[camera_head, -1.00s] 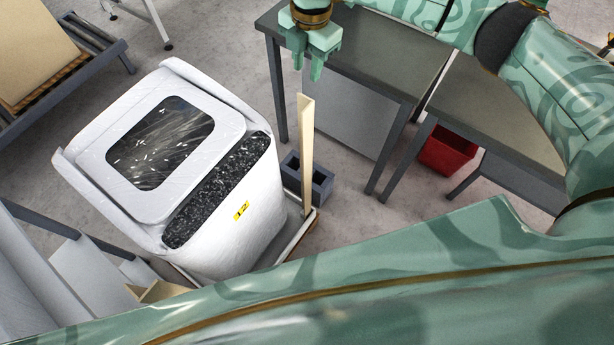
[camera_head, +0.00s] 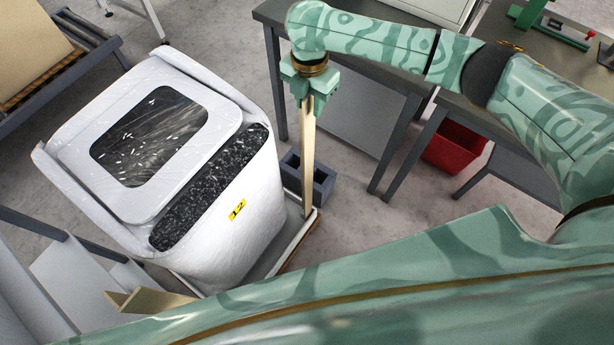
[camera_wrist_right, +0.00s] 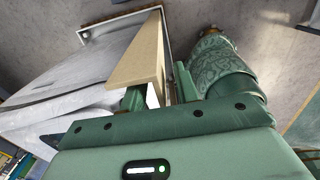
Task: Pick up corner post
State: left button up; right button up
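The corner post (camera_head: 308,160) is a tan, L-shaped strip standing upright at the near right corner of a pallet, beside the white wrapped machine (camera_head: 262,200). My right gripper (camera_head: 309,92) is at its top, pointing down, with a finger on each side. In the right wrist view the post (camera_wrist_right: 139,52) runs away between the fingers of the gripper (camera_wrist_right: 160,90). A gap shows between the post and the right-hand finger, so the gripper looks open around it. My left gripper is not in view.
The pallet's edge (camera_head: 299,240) shows under the machine. A dark grey block (camera_head: 322,184) stands behind the post. Grey tables (camera_head: 385,88) and a red bin (camera_head: 455,147) are to the right. Another tan angled piece (camera_head: 150,301) shows at lower left. Floor right of the post is clear.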

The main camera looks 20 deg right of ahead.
jog(key=shift+w+f, duration=0.1)
jog(key=shift+f, duration=0.85)
jog(key=shift+d+r, duration=0.1)
grip_shut()
jog(key=shift+r, duration=0.1)
